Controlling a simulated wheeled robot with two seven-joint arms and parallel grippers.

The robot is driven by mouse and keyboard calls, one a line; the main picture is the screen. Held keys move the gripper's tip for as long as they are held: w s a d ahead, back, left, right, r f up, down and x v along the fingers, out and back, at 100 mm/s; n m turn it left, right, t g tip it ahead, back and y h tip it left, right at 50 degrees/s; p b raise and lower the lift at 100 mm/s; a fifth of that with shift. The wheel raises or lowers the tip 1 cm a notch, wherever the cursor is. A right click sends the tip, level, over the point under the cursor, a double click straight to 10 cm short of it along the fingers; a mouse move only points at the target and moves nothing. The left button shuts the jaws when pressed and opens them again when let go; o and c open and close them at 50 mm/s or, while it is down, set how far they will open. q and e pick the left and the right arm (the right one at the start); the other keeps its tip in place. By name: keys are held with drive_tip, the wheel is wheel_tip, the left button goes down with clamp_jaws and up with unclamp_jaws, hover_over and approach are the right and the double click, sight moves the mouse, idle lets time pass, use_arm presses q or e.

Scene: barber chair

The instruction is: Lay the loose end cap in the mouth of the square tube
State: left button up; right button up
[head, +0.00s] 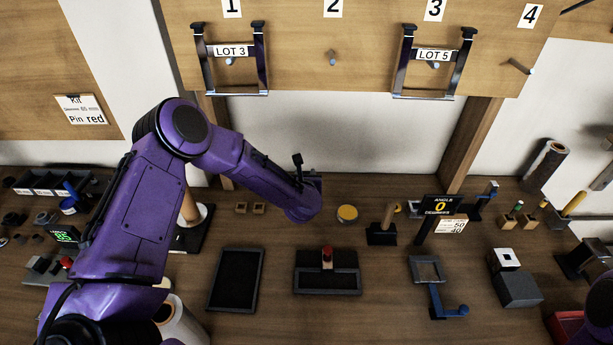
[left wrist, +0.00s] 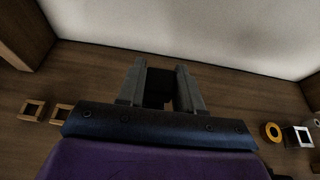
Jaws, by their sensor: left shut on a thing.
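My left gripper (head: 303,182) is at the back of the bench, before the wall. In the left wrist view its two fingers (left wrist: 163,85) are shut on a small dark piece (left wrist: 156,90), which may be the end cap; its shape is mostly hidden. I cannot tell whether it touches anything beyond the fingers. I cannot surely pick out the square tube. A light square piece with a dark middle (left wrist: 299,136) lies at the right of the left wrist view. My right gripper is not in view; only a bit of purple arm shows at the lower right.
Two small wooden square pieces (head: 250,208) lie left of the gripper, and a round yellow piece (head: 347,213) lies right. A black tray (head: 233,304), a block with a post (head: 382,236) and an angle display (head: 440,206) stand nearby. Bare bench lies between them.

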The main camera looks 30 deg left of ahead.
use_arm(q)
drive_tip(key=shift+s+f, duration=0.15)
drive_tip(key=shift+f, duration=0.15)
drive_tip(key=o, duration=1.1)
drive_tip(key=shift+s+d+r, duration=0.1)
drive_tip(key=shift+s+d, duration=0.05)
drive_tip(key=b+v, duration=0.3)
drive_tip(key=v, duration=0.6)
drive_tip(key=shift+s+r, duration=0.2)
drive_tip(key=shift+s, duration=0.1)
